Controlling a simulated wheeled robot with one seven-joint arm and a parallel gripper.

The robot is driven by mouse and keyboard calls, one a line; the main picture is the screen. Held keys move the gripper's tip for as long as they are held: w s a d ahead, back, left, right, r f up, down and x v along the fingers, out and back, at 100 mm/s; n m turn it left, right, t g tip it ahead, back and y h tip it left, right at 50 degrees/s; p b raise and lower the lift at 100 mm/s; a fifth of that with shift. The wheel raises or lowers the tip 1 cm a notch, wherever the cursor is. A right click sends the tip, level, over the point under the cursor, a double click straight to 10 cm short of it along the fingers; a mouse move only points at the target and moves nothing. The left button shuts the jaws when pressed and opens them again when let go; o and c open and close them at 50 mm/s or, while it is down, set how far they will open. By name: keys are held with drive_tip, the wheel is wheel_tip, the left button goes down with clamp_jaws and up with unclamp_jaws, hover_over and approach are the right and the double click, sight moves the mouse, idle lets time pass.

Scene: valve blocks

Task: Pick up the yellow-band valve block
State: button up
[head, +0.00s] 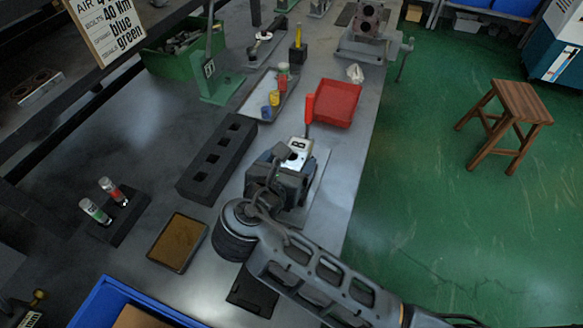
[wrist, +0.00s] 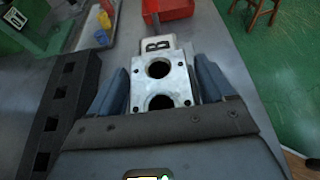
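A pale metal valve block with two dark round bores lies between the fingers of my gripper (wrist: 161,92) in the wrist view; its bored face (wrist: 176,88) points at the camera. No yellow band shows on it in either view. A light plate marked B (wrist: 157,46) is at its far end. In the head view, my gripper (head: 278,182) is low over the bench beside the B plate (head: 299,146) and hides most of the block. The fingers flank the block closely on both sides; whether they press on it I cannot tell.
A black rack with square holes (head: 204,174) stands just left of my gripper. A red tray (head: 338,104) and a red-handled tool (head: 308,108) are beyond it. A tray with coloured cups (head: 254,103) is farther back. A brown-bottomed tray (head: 178,242) lies in front. Green floor is right of the bench.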

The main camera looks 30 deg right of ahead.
clamp_jaws()
idle(0.6)
drive_tip(key=shift+r, duration=0.15)
